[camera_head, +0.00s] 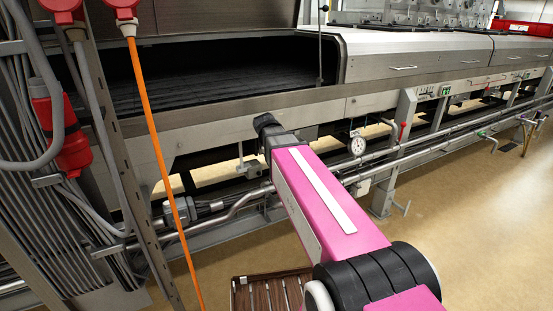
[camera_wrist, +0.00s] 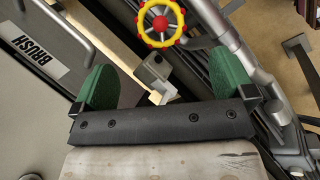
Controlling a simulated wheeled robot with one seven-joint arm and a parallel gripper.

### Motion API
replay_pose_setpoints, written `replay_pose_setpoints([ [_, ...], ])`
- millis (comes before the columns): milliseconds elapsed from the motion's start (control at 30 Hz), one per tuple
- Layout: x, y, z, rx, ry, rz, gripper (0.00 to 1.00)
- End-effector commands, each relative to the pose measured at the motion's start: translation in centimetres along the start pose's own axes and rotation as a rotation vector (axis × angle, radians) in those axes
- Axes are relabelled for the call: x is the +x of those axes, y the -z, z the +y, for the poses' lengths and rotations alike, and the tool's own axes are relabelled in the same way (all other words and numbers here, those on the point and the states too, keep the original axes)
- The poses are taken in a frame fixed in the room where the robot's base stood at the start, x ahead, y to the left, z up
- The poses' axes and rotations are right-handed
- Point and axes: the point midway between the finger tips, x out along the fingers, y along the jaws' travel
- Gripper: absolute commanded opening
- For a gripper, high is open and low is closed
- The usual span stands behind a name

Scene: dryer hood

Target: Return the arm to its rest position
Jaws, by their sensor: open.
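In the wrist view my gripper (camera_wrist: 166,82) shows two green fingertips standing wide apart, with nothing held between them. A dark bar and a worn light plate lie below them at the bottom of the picture. In the head view my pink arm reaches from the lower right up toward the machine. Its dark far end is in front of the machine's lower frame. I cannot make out the gripper fingers in the head view.
A yellow and red handwheel (camera_wrist: 147,10) is beyond the fingers, beside metal pipes. In the head view, an orange cable (camera_head: 156,140) hangs left of my arm. Open floor (camera_head: 480,220) lies to the right.

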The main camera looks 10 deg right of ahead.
Motion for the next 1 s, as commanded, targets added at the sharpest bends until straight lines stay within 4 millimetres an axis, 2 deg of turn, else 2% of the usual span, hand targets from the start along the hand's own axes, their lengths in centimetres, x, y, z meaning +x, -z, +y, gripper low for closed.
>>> replay_pose_setpoints([
  [333, 0.0, -0.1, -0.1, 0.005, 0.002, 0.0, 1.0],
  [467, 1.3, -0.7, -1.7, 0.076, 0.031, 0.005, 1.0],
  [567, 3.3, -1.7, -4.3, 0.207, 0.082, 0.01, 1.0],
  [800, 8.5, -4.6, -12.6, 0.639, 0.248, -0.01, 1.0],
  [1000, 11.2, -6.5, -18.4, 0.958, 0.365, -0.062, 1.0],
])
